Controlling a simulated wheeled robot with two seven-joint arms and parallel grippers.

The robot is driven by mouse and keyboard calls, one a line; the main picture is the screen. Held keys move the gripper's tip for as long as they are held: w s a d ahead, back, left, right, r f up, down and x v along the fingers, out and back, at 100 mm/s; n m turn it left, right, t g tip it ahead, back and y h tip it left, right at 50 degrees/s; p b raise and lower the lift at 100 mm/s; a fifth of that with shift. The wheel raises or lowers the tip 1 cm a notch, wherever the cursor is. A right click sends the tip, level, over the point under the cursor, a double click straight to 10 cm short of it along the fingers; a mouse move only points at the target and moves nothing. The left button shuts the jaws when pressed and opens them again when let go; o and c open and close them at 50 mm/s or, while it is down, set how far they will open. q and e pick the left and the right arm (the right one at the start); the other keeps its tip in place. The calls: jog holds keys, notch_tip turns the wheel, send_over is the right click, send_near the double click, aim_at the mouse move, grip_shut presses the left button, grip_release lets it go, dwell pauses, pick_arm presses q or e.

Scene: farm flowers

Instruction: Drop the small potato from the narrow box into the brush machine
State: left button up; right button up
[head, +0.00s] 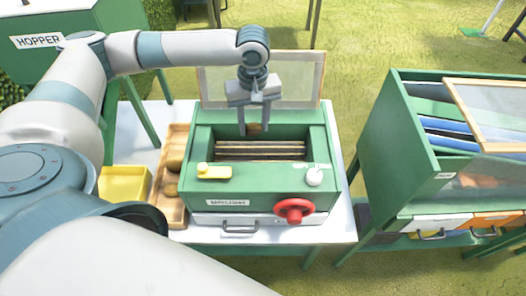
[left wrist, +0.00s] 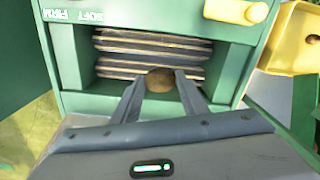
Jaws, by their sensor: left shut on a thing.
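The brush machine (head: 205,150) is a green open-topped box with striped brush rollers (head: 262,151) inside; the rollers also show in the left wrist view (left wrist: 125,58). My left gripper (head: 255,130) points down over the back part of its opening. It is shut on a small brown potato (head: 255,127), which shows between the fingertips in the left wrist view (left wrist: 160,81). The potato appears to be above the rollers; its exact height is hard to tell. The narrow wooden box (head: 178,136) stands left of the machine with brown potatoes in it. My right gripper is not in view.
A yellow bin (head: 122,184) is at left. A green hopper (head: 45,45) and a green rack (head: 400,130) flank the table.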

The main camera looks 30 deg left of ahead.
pick_arm(q)
jog(key=shift+f, duration=0.15)
jog(key=o, duration=1.1)
jog(key=shift+r+b, duration=0.3)
jog(key=shift+r, duration=0.35)
notch_tip(320, 180, up, 16)
jog(key=b, duration=0.3)
jog(key=shift+d, duration=0.1)
